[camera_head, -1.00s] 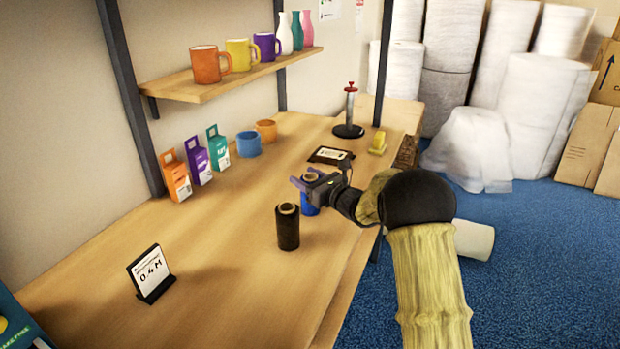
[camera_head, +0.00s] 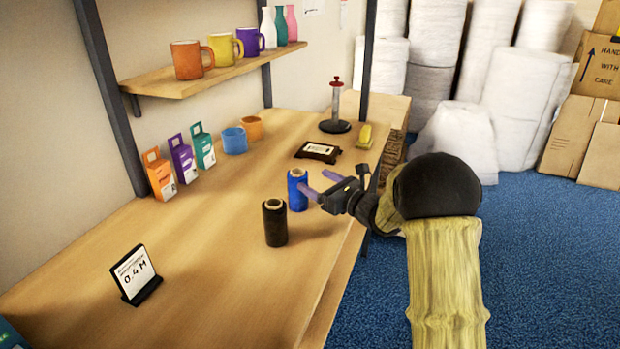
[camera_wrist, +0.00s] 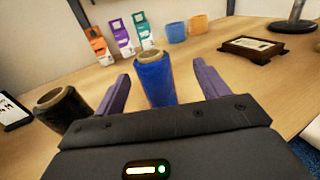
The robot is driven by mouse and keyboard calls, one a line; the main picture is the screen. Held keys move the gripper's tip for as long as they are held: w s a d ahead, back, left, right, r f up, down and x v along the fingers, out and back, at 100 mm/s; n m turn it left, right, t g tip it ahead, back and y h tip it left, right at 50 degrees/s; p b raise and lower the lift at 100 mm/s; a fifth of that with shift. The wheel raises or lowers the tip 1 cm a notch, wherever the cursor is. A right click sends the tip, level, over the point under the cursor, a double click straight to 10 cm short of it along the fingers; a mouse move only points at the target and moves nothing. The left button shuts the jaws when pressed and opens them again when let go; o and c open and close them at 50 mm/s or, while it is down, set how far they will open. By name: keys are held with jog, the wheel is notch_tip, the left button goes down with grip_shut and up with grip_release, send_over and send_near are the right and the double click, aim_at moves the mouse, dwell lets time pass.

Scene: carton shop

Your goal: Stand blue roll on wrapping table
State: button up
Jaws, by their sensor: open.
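The blue roll (camera_head: 297,190) stands upright on the wooden wrapping table (camera_head: 215,245), just behind a black roll (camera_head: 274,222). My gripper (camera_head: 314,187) is open just to the right of the blue roll, its purple fingers pointing at it. In the wrist view the blue roll (camera_wrist: 155,80) stands ahead, in line with the gap between the two open fingers (camera_wrist: 160,88). The gripper does not hold it. The black roll (camera_wrist: 62,108) stands outside the left finger in the wrist view.
A sign reading 0.4 M (camera_head: 135,274) stands at the front left. Small cartons (camera_head: 182,158), a blue mug (camera_head: 234,141) and an orange mug (camera_head: 251,127) line the wall side. A dark framed block (camera_head: 318,152) and a post on a round base (camera_head: 335,125) stand farther back.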

jog(key=v, duration=0.4)
jog(key=shift+s+a, duration=0.3)
jog(key=shift+a, duration=0.05)
jog(key=shift+d, duration=0.1)
jog(key=shift+w, duration=0.15)
